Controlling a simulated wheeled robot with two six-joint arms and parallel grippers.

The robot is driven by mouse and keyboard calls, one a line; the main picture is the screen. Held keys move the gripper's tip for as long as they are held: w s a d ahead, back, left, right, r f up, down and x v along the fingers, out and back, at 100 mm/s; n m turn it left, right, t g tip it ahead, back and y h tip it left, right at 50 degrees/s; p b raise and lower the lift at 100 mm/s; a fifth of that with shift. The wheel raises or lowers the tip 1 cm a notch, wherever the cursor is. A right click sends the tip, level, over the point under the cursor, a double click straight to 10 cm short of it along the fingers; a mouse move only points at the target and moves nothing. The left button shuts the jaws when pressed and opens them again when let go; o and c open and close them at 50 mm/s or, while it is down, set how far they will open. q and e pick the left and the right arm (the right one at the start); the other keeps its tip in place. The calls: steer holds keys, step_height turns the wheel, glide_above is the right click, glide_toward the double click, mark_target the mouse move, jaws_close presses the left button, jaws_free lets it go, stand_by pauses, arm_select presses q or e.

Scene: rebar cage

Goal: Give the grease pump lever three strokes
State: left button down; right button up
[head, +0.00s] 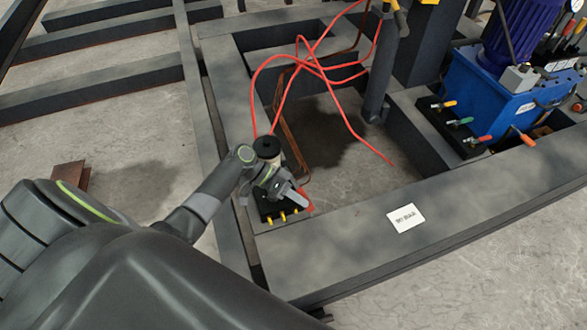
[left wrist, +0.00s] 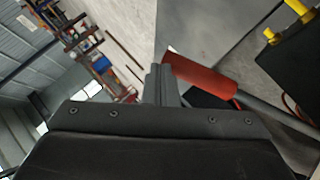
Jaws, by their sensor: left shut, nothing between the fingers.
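The grease pump (head: 267,147) stands on the steel frame in the head view, with a dark cap and a black base block carrying yellow fittings. My left gripper (head: 297,197) is in front of it and partly covers it. The pump lever's red grip (head: 309,208) shows just past the fingertips. In the left wrist view the red grip (left wrist: 203,74) lies right beside the shut, empty fingers (left wrist: 160,84), with a grey rod running from it to the right. I cannot tell whether fingers and grip touch. My right gripper is not in view.
Red hoses (head: 320,70) loop behind the pump inside the frame. A grey beam (head: 340,235) with a white label (head: 405,218) runs along the front. A blue hydraulic unit (head: 480,85) with coloured levers stands at the right. A dark post (head: 379,75) rises behind.

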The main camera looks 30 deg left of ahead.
arm_select(q)
steer(key=shift+s+d+f, duration=0.1)
steer(key=shift+f, duration=0.25)
steer(key=shift+s+d+f+b, duration=0.15)
steer(key=shift+f+b, duration=0.35)
steer(key=shift+f, duration=0.2)
steer(key=w+a+r+p, duration=0.2)
steer(key=r, duration=0.3)
steer(key=w+a+r+p, duration=0.2)
steer(key=a+r+p, duration=0.1)
steer(key=r, duration=0.2)
steer(key=shift+w+r, duration=0.25)
steer(key=shift+r, duration=0.05)
stand_by(0.9)
